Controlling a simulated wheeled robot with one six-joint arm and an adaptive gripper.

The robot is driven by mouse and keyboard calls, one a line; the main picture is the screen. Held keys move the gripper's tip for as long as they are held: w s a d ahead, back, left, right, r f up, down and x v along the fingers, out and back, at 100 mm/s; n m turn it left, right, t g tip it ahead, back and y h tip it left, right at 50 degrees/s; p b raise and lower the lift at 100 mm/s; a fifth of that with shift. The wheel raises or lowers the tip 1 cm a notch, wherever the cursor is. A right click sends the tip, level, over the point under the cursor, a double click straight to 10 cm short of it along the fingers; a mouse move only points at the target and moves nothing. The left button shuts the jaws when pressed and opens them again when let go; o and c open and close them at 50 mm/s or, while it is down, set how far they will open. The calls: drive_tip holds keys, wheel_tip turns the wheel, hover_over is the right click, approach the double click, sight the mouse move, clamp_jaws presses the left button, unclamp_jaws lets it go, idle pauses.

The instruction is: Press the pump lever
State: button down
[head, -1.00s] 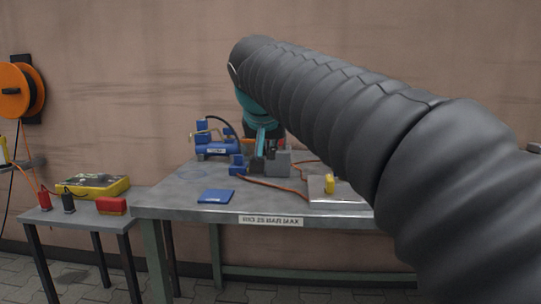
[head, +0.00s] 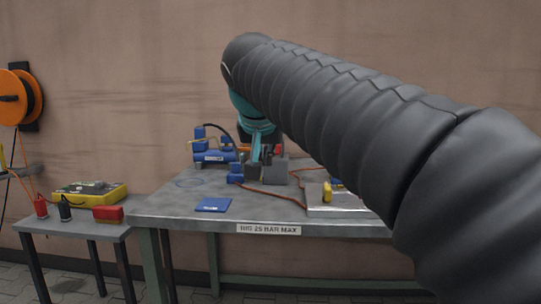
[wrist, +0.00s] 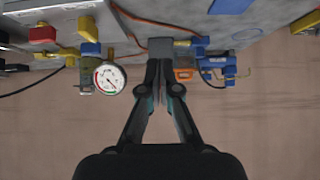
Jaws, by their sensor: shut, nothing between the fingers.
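My gripper (head: 257,158) is shut and empty, pointing down over the back of the workbench (head: 165,215). In the wrist view my gripper (wrist: 165,64) has its fingertips together, in front of a grey block (wrist: 188,48). The grey block (head: 275,170) also shows in the head view, just right of the fingers. A blue pump unit (head: 213,155) stands left of my gripper; blue parts (wrist: 215,62) show right of the fingers in the wrist view. An orange part (wrist: 184,75) lies close beside the fingertips. I cannot tell which part is the lever, or whether the fingers touch anything.
A pressure gauge (wrist: 110,79) stands left of the fingers in the wrist view. A blue pad (head: 213,205) lies near the bench's front edge. A plate with a yellow part (head: 327,192) is to the right. A side table (head: 75,226) holds a yellow case (head: 90,192).

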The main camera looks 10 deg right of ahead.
drive_tip(key=w+r+p, duration=0.3)
drive_tip(key=r+p, duration=0.1)
drive_tip(key=r, duration=0.3)
drive_tip(key=w+d+r+g+p, duration=0.1)
drive_tip(key=w+r+p, duration=0.2)
drive_tip(key=r+p, duration=0.2)
wheel_tip(320, 180, up, 3)
drive_tip(key=shift+f+g, duration=0.2)
drive_tip(key=shift+g, duration=0.1)
drive_tip(key=shift+d, duration=0.15)
